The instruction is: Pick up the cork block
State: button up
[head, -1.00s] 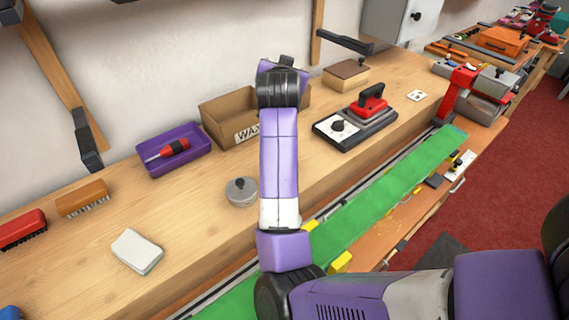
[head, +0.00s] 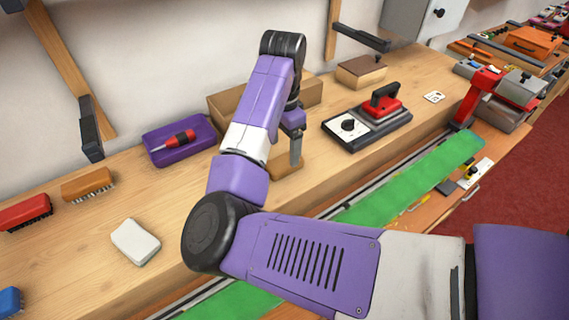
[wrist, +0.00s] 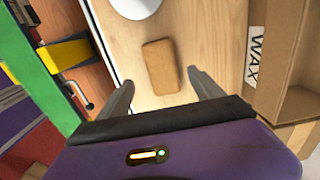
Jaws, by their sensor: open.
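The cork block (wrist: 161,67) is a tan, rounded rectangular piece lying flat on the wooden bench. In the wrist view it lies ahead of and between the two fingers of my gripper (wrist: 160,78), which is open and empty. In the head view my gripper (head: 296,150) points down at the bench in front of the wax box, and the block (head: 286,167) shows partly beside and behind it. I cannot tell the exact height of the fingers above the block.
The wax box (wrist: 284,50) stands right of the block in the wrist view. A pale round thing (wrist: 136,4) is just beyond the block. A purple tray (head: 185,152) with a screwdriver, a white block (head: 135,242) and a red-handled device (head: 367,124) are on the bench. A green strip (head: 410,180) runs along the front.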

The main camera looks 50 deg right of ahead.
aim_at(284, 160)
notch_tip(284, 160, down, 6)
jog(key=shift+w+d+f+p, duration=0.15)
jog(key=shift+f+p, duration=0.05)
jog(key=shift+p, duration=0.5)
jog(key=c, duration=1.4)
jog(key=shift+c, duration=0.3)
jog(key=shift+r, duration=0.1)
notch_tip(284, 160, up, 20)
jog(key=shift+b, duration=0.45)
